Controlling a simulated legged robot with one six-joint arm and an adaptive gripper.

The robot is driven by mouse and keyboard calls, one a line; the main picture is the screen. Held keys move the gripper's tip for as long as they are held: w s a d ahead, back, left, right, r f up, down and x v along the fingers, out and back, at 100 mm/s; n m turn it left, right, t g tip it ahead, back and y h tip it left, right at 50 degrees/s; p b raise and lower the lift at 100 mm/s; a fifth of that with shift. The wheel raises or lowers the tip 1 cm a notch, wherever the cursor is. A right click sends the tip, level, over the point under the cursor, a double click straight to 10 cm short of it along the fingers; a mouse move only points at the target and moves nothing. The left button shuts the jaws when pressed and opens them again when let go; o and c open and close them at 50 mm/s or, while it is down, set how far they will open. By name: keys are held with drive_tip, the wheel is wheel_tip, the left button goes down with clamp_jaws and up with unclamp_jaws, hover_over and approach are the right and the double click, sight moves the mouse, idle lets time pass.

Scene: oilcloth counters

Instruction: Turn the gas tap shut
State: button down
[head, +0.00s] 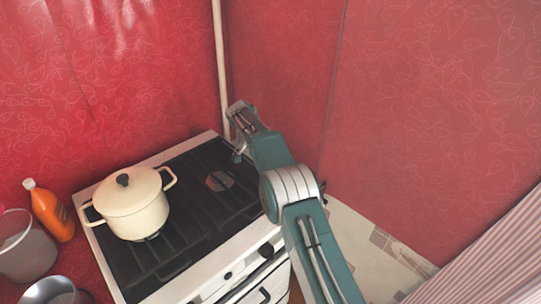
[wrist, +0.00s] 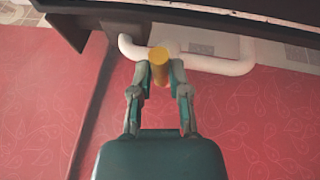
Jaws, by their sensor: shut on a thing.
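The yellow handle of the gas tap (wrist: 159,71) sits on a white pipe (wrist: 215,64) in the wrist view. My gripper (wrist: 158,70) is shut on this handle, with one finger on each side of it. In the head view my arm reaches over the right back corner of the stove to the cream upright pipe (head: 219,55). The tap cannot be made out there, behind my arm. The fingers cover part of the handle's sides in the wrist view.
A stove (head: 190,270) carries a cream lidded pot (head: 135,212). An orange bottle (head: 52,212), a pail (head: 22,252) and a metal pot (head: 54,291) stand at the left. Red patterned walls (head: 430,110) close in behind and right. A dark edge crosses the wrist view's top.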

drive_tip(key=shift+a+f, duration=0.25)
idle(0.3)
drive_tip(key=c, duration=0.6)
unclamp_jaws()
drive_tip(key=shift+w+a+r, duration=0.1)
drive_tip(key=shift+a, duration=0.05)
drive_tip(key=shift+r, duration=0.15)
drive_tip(key=shift+r, duration=0.25)
drive_tip(key=v, duration=0.6)
drive_tip(key=shift+a, duration=0.35)
drive_tip(key=shift+r, duration=0.2)
